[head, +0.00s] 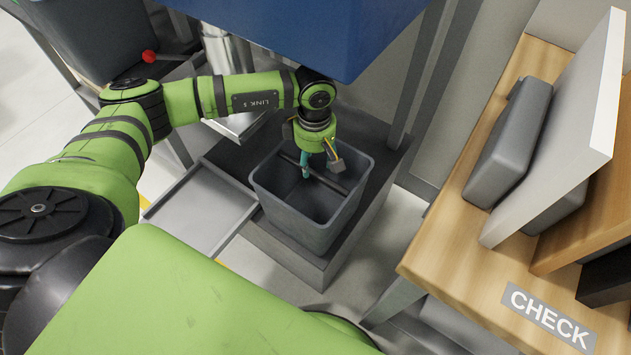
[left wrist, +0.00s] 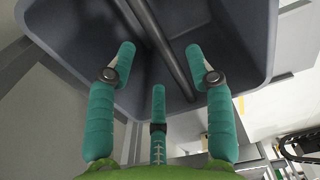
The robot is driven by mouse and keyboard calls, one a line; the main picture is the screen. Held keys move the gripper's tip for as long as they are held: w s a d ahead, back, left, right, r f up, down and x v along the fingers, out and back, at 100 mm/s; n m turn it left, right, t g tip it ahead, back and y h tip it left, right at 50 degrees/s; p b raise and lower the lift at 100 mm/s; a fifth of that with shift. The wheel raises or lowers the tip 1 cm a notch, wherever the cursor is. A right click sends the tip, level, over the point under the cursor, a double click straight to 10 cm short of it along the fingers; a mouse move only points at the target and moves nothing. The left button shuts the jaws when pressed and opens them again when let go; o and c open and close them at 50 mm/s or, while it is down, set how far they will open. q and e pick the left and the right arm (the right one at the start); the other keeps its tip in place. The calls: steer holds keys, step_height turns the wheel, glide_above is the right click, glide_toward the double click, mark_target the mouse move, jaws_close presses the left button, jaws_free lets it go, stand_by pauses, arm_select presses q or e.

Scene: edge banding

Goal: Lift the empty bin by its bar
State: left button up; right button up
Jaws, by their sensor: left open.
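The grey bin (head: 307,222) stands upright on a dark low platform in the head view, and its inside looks empty. A dark bar (head: 318,178) runs across its opening. My left gripper (head: 320,170) points down at the bar from above, with its teal fingers at the bin's mouth. In the left wrist view, the bar (left wrist: 160,45) passes between the spread fingers of my left gripper (left wrist: 160,75), which is open and holds nothing. Whether any finger touches the bar cannot be told. My right gripper is not in view.
A blue machine housing (head: 290,30) hangs above and behind. A wooden table (head: 470,235) with a CHECK label (head: 549,315) and upright panels stands at the right.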

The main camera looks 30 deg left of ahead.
mark_target(314, 170)
arm_select(q)
steer(key=f, duration=0.3)
steer(key=shift+a+f+p, duration=0.2)
steer(key=shift+f+p, duration=0.1)
steer(key=shift+f, duration=0.6)
jaws_close()
steer(key=shift+w, duration=0.15)
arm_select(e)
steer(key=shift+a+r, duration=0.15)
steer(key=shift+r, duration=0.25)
